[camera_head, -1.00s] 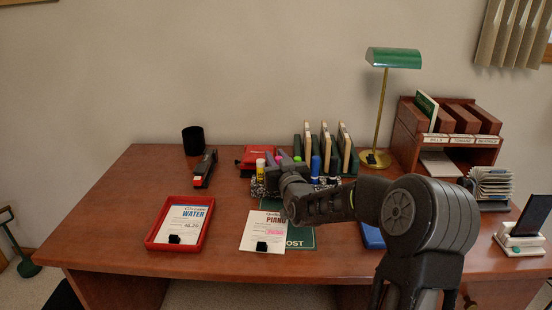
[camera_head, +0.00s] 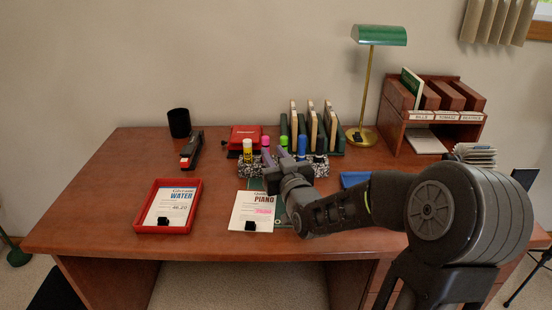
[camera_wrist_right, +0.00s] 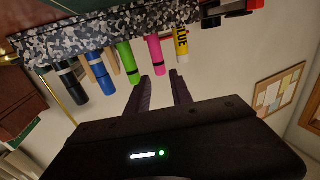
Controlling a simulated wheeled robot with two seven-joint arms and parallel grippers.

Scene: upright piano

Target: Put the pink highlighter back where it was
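The pink highlighter (camera_head: 265,143) stands upright in a black-and-white patterned holder (camera_head: 246,169), between a yellow glue stick (camera_head: 247,150) and a green highlighter (camera_head: 284,127). In the right wrist view the pink highlighter (camera_wrist_right: 155,55) sticks out of the holder (camera_wrist_right: 75,40), with the green one (camera_wrist_right: 128,62) and the glue stick (camera_wrist_right: 181,45) on either side. My right gripper (camera_head: 276,154) is in front of the holder. Its fingers (camera_wrist_right: 160,76) are apart and empty, with the pink highlighter's end just beyond the tips. My left gripper is out of view.
Blue (camera_head: 302,146) and black (camera_head: 321,145) markers share the holder. Upright books (camera_head: 312,127) stand behind it. A red tray (camera_head: 138,222) and a piano paper (camera_head: 247,211) lie in front. A stapler (camera_head: 192,150) is left.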

